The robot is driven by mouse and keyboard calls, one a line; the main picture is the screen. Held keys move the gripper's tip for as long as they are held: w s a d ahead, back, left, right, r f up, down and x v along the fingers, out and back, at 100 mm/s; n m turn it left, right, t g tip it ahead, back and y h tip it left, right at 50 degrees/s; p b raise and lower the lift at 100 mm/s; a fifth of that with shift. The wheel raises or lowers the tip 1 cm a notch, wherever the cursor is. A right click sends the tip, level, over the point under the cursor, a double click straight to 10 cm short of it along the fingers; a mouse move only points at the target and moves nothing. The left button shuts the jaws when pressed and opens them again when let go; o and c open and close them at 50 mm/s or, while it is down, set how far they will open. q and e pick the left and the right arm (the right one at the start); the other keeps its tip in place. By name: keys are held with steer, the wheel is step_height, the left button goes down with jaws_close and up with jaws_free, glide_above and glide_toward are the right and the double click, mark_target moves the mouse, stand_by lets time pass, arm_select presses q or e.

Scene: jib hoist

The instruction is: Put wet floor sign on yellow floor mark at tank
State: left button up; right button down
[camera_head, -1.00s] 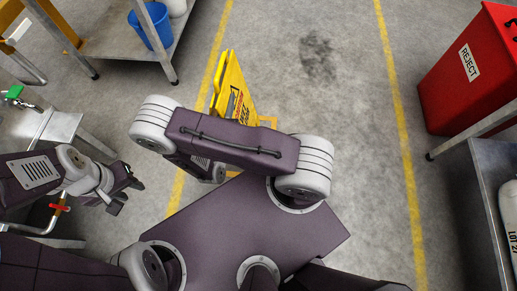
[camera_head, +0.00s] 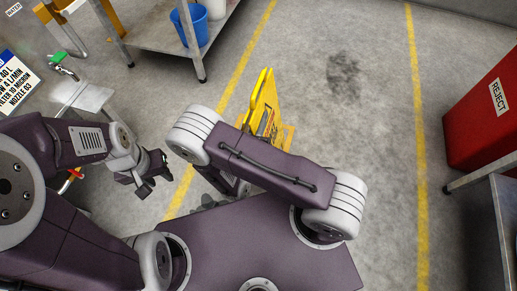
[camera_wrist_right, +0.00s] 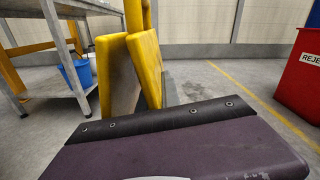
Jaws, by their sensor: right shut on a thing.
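The yellow wet floor sign (camera_head: 262,103) stands folded and upright in the middle of the head view, its lower part hidden behind my right arm. The right wrist view shows its two yellow panels (camera_wrist_right: 147,68) close up, just beyond my right gripper (camera_wrist_right: 150,114). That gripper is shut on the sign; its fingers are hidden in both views. My left gripper (camera_head: 151,176) is empty and open, left of my right arm.
A metal shelf table (camera_head: 158,36) with a blue bucket (camera_head: 190,27) stands at the upper left. A red reject bin (camera_head: 485,115) and a metal table (camera_head: 490,220) stand at the right. Yellow lines (camera_head: 415,130) edge the clear grey floor. A green-handled tap (camera_head: 58,58) is at the left.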

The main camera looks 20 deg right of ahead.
steer(key=w+d+f+b, duration=0.3)
steer(key=w+f+b, duration=0.7)
steer(key=w+f, duration=0.1)
steer(key=shift+w+f+b, duration=0.15)
steer(key=shift+b, duration=0.15)
steer(key=c, duration=1.6)
jaws_free()
steer(key=shift+o, duration=0.2)
